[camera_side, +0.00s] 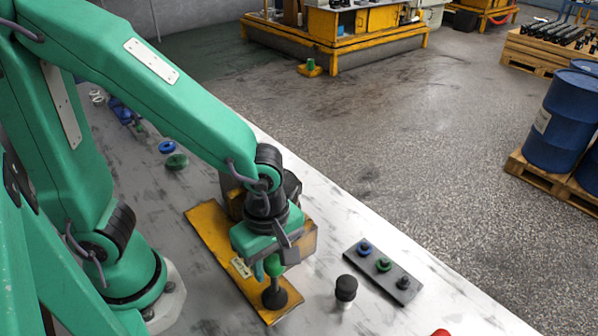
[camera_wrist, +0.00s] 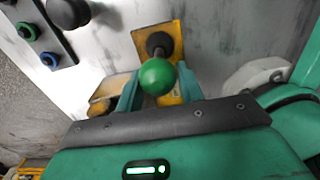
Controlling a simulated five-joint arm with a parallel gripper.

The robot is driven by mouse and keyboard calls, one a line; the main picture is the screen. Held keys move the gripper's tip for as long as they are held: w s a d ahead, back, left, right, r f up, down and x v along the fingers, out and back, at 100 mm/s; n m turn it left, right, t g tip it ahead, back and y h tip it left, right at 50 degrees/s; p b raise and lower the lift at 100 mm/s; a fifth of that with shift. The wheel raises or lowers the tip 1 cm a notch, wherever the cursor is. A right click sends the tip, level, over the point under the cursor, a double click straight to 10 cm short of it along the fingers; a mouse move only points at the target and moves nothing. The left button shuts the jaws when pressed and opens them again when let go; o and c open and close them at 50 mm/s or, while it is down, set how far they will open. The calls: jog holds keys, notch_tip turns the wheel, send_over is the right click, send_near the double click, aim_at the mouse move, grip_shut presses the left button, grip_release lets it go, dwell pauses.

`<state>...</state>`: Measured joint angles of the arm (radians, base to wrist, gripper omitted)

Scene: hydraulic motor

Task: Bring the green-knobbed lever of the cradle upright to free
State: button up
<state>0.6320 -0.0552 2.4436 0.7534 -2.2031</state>
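The yellow cradle plate (camera_side: 218,232) lies on the bench under my gripper, with a dark, blocky motor body (camera_side: 232,205) partly hidden behind my wrist. The lever's green knob (camera_side: 274,265) stands above a black conical base (camera_side: 274,296) at the plate's near end. From the side the lever looks close to upright; its exact tilt is unclear. In the wrist view, the knob (camera_wrist: 158,76) lies between the fingers of my gripper (camera_wrist: 159,84), one close on each side. Whether they press on it cannot be told. The dark pivot (camera_wrist: 160,44) shows beyond it.
A black-capped post (camera_side: 346,290) stands right of the plate. A dark block (camera_side: 383,271) with blue, green and black knobs lies farther right. A red object (camera_side: 440,332) shows at the bottom edge. Blue and green rings (camera_side: 176,161) lie at the back left.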

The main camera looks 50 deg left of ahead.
jog(key=shift+o, duration=1.3)
jog(key=shift+r, duration=0.15)
jog(key=shift+r, duration=2.85)
jog(key=a+r+m+t, duration=0.2)
jog(key=a+r+m, duration=0.2)
jog(key=a+m, duration=0.3)
jog(key=w+a+r+m+t, duration=0.1)
jog(key=a+r+m+t, duration=0.2)
jog(key=a+m, duration=0.5)
jog(key=shift+a+r+m+t, duration=0.3)
jog(key=shift+r+m, duration=0.55)
jog(key=shift+m, duration=0.65)
